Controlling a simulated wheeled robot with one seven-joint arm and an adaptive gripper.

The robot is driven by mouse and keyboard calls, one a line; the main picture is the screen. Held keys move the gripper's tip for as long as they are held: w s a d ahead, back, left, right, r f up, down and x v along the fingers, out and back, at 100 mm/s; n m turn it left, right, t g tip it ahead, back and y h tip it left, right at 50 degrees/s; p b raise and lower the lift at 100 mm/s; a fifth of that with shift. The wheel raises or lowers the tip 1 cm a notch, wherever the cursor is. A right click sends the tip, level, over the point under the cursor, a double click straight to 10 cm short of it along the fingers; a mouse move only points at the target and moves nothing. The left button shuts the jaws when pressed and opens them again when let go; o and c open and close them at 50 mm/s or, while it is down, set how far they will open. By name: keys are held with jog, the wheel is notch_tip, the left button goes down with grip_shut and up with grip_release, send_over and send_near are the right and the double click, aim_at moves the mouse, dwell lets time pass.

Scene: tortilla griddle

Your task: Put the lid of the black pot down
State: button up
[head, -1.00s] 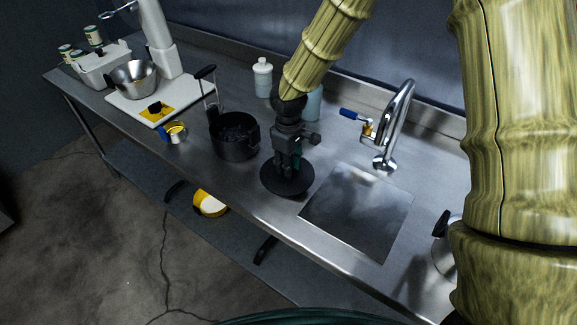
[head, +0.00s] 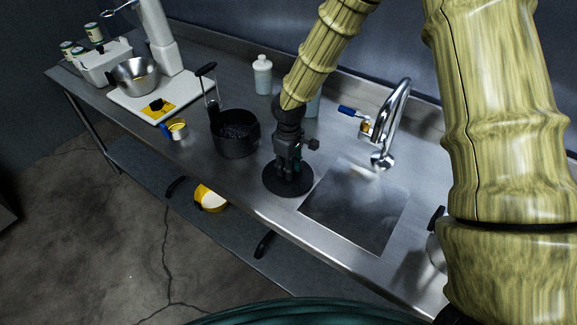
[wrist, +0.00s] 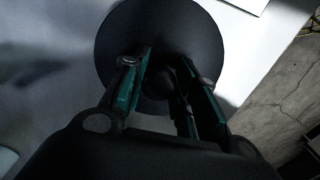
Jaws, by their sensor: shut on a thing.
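The black pot (head: 236,146) stands uncovered on the steel counter, with dark contents and a black-handled utensil (head: 210,85) sticking up out of it. Its round black lid (head: 288,184) is to the right of the pot, between the pot and the sink. My gripper (head: 288,166) points down over the lid and is shut on its knob. In the wrist view the lid (wrist: 205,40) shows as a dark disc, with the fingers (wrist: 160,80) on either side of the knob. I cannot tell for sure whether the lid touches the counter.
The sink basin (head: 355,208) and the tap (head: 390,125) are just right of the lid. A white bottle (head: 262,75) stands behind. A small yellow-and-blue can (head: 176,129), a white board (head: 155,98) and a steel bowl (head: 136,76) are to the left. The counter's front edge is close to the lid.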

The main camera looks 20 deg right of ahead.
jog(key=o, duration=1)
jog(key=shift+r+b, duration=1.3)
jog(key=shift+r, duration=4.85)
